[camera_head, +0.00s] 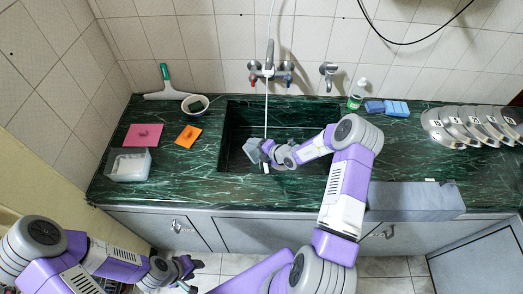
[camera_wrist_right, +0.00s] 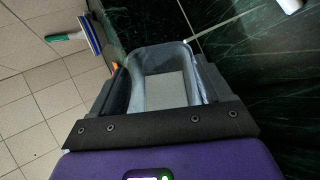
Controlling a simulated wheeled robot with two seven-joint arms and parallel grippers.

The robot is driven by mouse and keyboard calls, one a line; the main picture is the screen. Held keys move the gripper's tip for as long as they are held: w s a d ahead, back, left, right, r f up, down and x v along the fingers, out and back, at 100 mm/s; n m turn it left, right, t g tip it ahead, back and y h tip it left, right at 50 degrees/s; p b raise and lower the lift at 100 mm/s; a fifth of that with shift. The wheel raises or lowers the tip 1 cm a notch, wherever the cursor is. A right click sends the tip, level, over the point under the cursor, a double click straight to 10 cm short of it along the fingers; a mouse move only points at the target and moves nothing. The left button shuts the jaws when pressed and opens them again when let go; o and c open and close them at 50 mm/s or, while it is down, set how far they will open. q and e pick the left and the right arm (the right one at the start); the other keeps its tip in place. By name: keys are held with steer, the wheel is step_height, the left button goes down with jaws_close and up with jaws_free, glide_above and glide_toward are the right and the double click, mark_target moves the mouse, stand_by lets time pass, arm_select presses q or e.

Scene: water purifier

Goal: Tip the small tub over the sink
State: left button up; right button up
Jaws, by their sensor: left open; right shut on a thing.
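My right gripper (camera_head: 263,158) is over the dark green sink (camera_head: 240,125) and shut on a small grey tub (camera_head: 252,150). In the right wrist view the tub (camera_wrist_right: 165,60) sits between the two dark fingers of the right gripper (camera_wrist_right: 165,88), and I look into its open inside with a pale bottom. Its exact tilt and any contents cannot be told. The head view shows only a small part of the tub beside the wrist. My left gripper (camera_head: 188,272) is open and empty, low in front of the cabinets.
Left of the sink are a clear tub (camera_head: 128,165), a pink cloth (camera_head: 143,136), an orange sponge (camera_head: 188,136), a bowl (camera_head: 195,105) and a squeegee (camera_head: 168,92). Right are a bottle (camera_head: 357,94), blue sponges (camera_head: 396,108) and steel lids (camera_head: 455,125). The tap (camera_head: 270,72) stands behind.

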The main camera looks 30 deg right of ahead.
steer(key=shift+d+r, duration=0.1)
steer(key=a+f+n+h+b, duration=0.1)
steer(key=h+b, duration=0.1)
steer(key=b, duration=0.2)
steer(key=shift+a+b, duration=0.1)
steer(key=shift+b, duration=0.3)
steer(key=shift+n+b, duration=0.35)
steer(key=shift+n, duration=0.05)
steer(key=shift+s+r+h, duration=0.1)
steer(key=shift+r+h, duration=0.1)
steer(key=shift+h, duration=0.1)
steer(key=shift+f+h+b, duration=0.15)
steer(key=shift+h+b, duration=0.15)
steer(key=shift+b, duration=0.05)
steer(key=shift+a+r+n+h, duration=0.15)
steer(key=shift+r+n+h, duration=0.2)
steer(key=shift+n+h, duration=0.05)
steer(key=shift+a+r+n+h, duration=0.1)
steer(key=shift+r+n+h, duration=0.2)
steer(key=shift+r, duration=0.05)
steer(key=shift+s+a+p, duration=0.1)
steer(key=shift+p, duration=0.25)
